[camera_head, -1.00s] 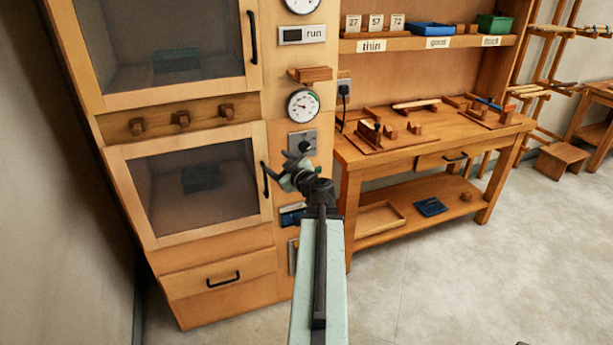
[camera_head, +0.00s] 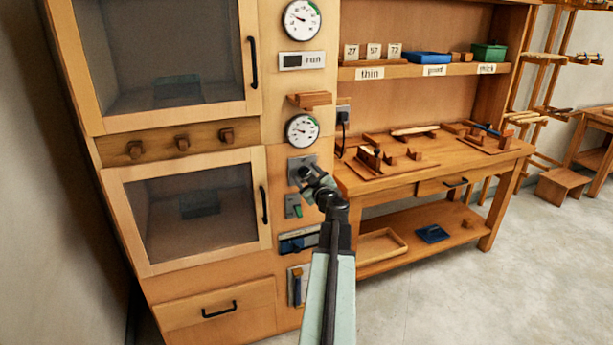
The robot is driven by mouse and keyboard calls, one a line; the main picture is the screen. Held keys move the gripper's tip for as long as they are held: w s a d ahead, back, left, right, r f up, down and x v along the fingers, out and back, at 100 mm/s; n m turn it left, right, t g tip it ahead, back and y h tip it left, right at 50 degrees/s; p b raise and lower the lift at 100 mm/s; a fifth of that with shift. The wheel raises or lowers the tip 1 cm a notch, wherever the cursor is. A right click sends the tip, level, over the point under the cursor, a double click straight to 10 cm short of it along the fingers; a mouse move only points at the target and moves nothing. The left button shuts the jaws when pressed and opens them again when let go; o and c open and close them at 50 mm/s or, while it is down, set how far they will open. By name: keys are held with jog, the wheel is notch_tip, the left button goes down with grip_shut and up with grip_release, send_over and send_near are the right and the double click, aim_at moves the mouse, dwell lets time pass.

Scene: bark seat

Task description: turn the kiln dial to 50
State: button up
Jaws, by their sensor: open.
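A grey control plate (camera_head: 296,163) is on the kiln's narrow front panel, below the lower round gauge (camera_head: 302,130). It seems to carry the dial, which my gripper (camera_head: 308,180) mostly hides. The gripper is open, in front of the plate's lower part. I cannot tell whether it touches the dial. The dial's setting and numbers cannot be read. The lower gauge has a white face with a dark needle and a green section; its numbers are too small to read.
Below the plate are a green switch (camera_head: 296,209), a blue slider (camera_head: 298,243) and an upright lever (camera_head: 298,287). A workbench (camera_head: 440,178) stands close on the right.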

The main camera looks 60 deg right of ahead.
grip_shut()
jog(key=shift+m, duration=0.3)
jog(key=m, duration=0.5)
jog(key=shift+d, duration=0.1)
jog(key=m, duration=0.6)
jog(key=shift+s+d, duration=0.1)
jog(key=shift+s, duration=0.05)
dwell(0.4)
grip_release()
